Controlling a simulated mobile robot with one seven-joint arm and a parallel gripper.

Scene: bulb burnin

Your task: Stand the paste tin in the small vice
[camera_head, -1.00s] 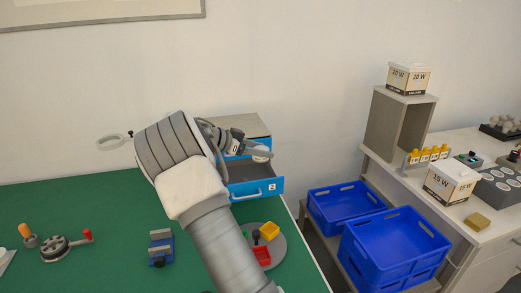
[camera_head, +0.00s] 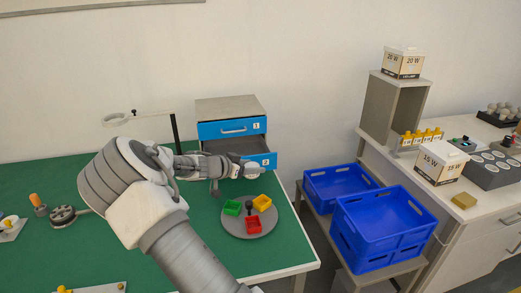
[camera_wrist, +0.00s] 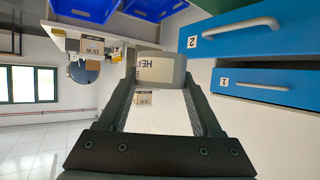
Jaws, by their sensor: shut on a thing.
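My gripper (camera_head: 238,168) is shut on the paste tin (camera_head: 251,171), a small pale tin held in front of the open drawer 2, above the green bench. In the wrist view the tin (camera_wrist: 160,68) is a grey-white cylinder between the two fingers, with a label of which "HEA" shows. It appears clear of the bench and the drawer. The small vice, blue and grey in the earlier head frame, does not show now; my arm covers part of the bench where it may stand.
The drawer unit (camera_head: 228,106) stands at the back with drawer 2 (camera_head: 264,160) pulled out. A round tray (camera_head: 232,226) with red, green and yellow bins lies in front. A magnifier lamp (camera_head: 118,118) stands behind my arm. Blue crates (camera_head: 385,235) are to the right.

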